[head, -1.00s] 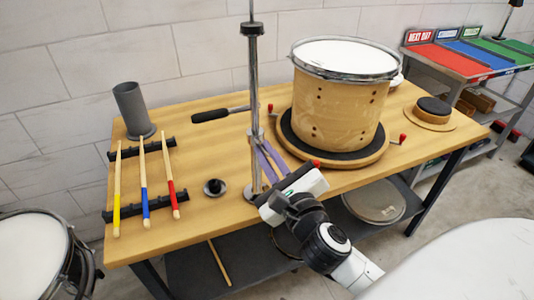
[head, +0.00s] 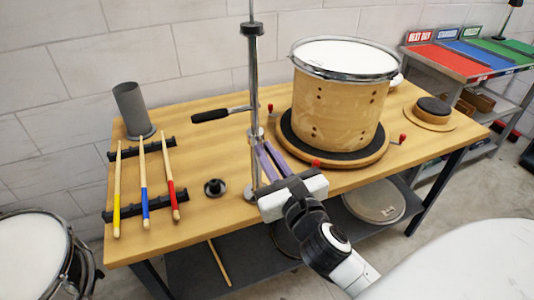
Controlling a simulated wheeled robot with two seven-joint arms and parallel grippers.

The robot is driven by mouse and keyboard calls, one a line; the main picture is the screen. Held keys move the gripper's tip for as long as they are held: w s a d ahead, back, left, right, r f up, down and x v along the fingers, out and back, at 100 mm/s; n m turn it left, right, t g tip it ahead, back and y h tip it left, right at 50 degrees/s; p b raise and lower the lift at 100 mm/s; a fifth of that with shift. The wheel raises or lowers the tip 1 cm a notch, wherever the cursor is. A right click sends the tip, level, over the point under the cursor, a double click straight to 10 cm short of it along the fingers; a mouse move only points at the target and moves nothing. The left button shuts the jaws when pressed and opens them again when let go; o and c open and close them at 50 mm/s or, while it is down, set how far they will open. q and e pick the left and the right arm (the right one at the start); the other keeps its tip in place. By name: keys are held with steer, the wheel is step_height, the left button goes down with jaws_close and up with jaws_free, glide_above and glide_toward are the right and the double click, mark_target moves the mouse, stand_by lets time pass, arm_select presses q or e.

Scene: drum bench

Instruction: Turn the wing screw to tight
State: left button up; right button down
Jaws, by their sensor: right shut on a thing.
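A chrome stand (head: 254,100) rises from the bench near its front edge, with a black-gripped lever (head: 211,115) pointing left. My right gripper (head: 268,160) reaches in from the lower right, with its purple fingers shut at the lower part of the stand's post. The wing screw itself is hidden or too small to make out between the fingertips. My left gripper is not in view.
A wooden drum (head: 340,100) stands on a round turntable (head: 335,155) with red-tipped knobs, close right of the gripper. Several drumsticks (head: 144,185) lie on black racks at left. A grey cup (head: 132,108) stands behind them. A small black round piece (head: 214,187) sits left of the stand.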

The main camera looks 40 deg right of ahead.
steer(key=c, duration=1.9)
jaws_free()
steer(key=shift+o, duration=0.2)
steer(key=shift+s, duration=0.15)
steer(key=b+v, duration=0.1)
steer(key=v, duration=0.9)
steer(key=shift+b, duration=0.35)
steer(key=shift+a, duration=0.1)
